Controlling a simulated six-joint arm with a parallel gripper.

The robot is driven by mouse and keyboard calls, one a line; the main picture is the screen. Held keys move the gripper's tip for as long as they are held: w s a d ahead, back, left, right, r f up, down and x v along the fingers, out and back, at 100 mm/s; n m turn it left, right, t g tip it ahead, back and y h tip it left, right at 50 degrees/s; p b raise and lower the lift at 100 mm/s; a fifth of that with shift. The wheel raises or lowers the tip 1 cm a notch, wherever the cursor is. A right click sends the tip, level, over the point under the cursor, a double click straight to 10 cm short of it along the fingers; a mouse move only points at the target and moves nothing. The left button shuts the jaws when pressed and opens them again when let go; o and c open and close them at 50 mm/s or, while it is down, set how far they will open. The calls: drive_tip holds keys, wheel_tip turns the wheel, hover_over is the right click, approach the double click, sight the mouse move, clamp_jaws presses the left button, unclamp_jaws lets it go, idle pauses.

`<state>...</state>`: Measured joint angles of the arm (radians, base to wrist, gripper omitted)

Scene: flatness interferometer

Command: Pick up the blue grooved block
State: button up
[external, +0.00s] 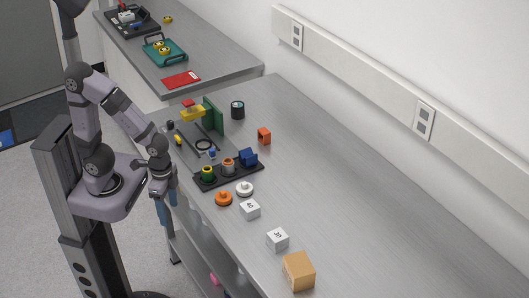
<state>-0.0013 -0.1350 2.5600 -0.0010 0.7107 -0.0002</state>
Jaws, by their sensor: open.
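The blue grooved block (248,156) appears to sit at the right end of a black tray (234,174) on the bench. Its groove is too small to make out clearly. In the same tray, to its left, are an orange-brown round piece (228,166) and a green ring-shaped piece (207,174). My gripper (166,207) hangs pointing down beside the bench's left edge, to the left of the tray and well apart from the block. It is open, and I see nothing held in it.
An orange disc (223,199), a white disc (244,188), numbered white blocks (250,209) and a cardboard box (299,271) stand nearer the front. Behind the tray are a green upright plate (213,115), a black cylinder (237,109) and an orange block (264,135). The bench's right side is clear.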

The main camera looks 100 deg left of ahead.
sight(227, 161)
drive_tip(key=w+a+r+m+t+y+p, duration=0.1)
drive_tip(key=w+a+r+t+p, duration=0.3)
drive_tip(key=w, duration=0.5)
drive_tip(key=w+a+r+m+t+y+p, duration=0.1)
drive_tip(key=w+a+r+t+p, duration=0.35)
drive_tip(key=w, duration=0.45)
drive_tip(key=a+f+n+y, duration=0.1)
drive_tip(key=a+n, duration=0.1)
drive_tip(key=a+f+n+t+y, duration=0.1)
drive_tip(key=a+n, duration=0.1)
drive_tip(key=a, duration=0.1)
drive_tip(key=a+f+n+y+p, duration=0.1)
drive_tip(key=a+n, duration=0.1)
drive_tip(key=a, duration=0.1)
drive_tip(key=shift+w+a+t, duration=0.15)
drive_tip(key=shift+w+t, duration=0.05)
drive_tip(key=shift+t, duration=0.05)
drive_tip(key=s+a+n+y, duration=0.1)
drive_tip(key=a, duration=0.1)
drive_tip(key=s+a+f+n+y, duration=0.1)
drive_tip(key=s+a+n+y, duration=0.1)
drive_tip(key=s+a+n+y+p, duration=0.1)
drive_tip(key=s+a, duration=0.1)
drive_tip(key=a, duration=0.1)
drive_tip(key=shift+f+n, duration=0.2)
drive_tip(key=shift+n, duration=0.1)
drive_tip(key=shift+s+a+f+y, duration=0.1)
drive_tip(key=shift+s+a+y, duration=0.05)
drive_tip(key=shift+s+y, duration=0.2)
drive_tip(key=shift+w+a+f, duration=0.1)
